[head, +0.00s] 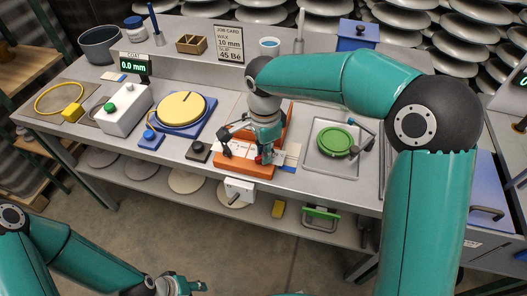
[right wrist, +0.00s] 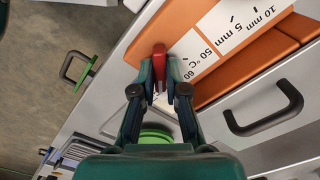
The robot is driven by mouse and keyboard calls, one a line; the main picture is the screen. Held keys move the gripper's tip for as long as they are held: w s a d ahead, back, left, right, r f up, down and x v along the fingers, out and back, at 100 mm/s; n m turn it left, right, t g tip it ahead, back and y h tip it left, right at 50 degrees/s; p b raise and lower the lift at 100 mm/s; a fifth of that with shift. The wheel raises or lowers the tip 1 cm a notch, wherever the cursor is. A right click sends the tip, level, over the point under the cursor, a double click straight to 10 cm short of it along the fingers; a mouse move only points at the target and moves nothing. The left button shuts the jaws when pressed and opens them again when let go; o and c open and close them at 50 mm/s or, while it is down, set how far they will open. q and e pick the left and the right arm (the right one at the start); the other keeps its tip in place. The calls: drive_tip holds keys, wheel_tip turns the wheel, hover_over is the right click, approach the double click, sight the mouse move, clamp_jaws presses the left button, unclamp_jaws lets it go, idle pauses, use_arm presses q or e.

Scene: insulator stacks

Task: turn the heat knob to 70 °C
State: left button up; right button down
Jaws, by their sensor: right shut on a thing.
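The orange unit (head: 245,168) stands at the front middle of the bench, with a white scale strip on it. In the right wrist view the strip (right wrist: 205,55) reads 5 mm and 10 mm, and 50 °C and 60 beside the fingers. My right gripper (head: 263,157) is shut on the red heat knob (right wrist: 160,58), which sits between the fingertips at the strip's end. The 70 mark does not show; the fingers and knob cover that end, so I cannot read the setting. My left gripper (head: 182,285) hangs low at the bottom edge, away from the bench; its fingers are unclear.
A yellow disc on a blue base (head: 180,108) is left of the orange unit. A green round pad (head: 334,142) is to its right. A job card (head: 229,43) stands behind. A black handle (right wrist: 264,108) shows near the gripper in the wrist view.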

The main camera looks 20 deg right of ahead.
drive_tip(key=shift+w+a+r, duration=0.1)
drive_tip(key=shift+w+a, duration=0.05)
drive_tip(key=shift+a, duration=0.05)
drive_tip(key=c, duration=1.2)
unclamp_jaws()
wheel_tip(320, 180, up, 12)
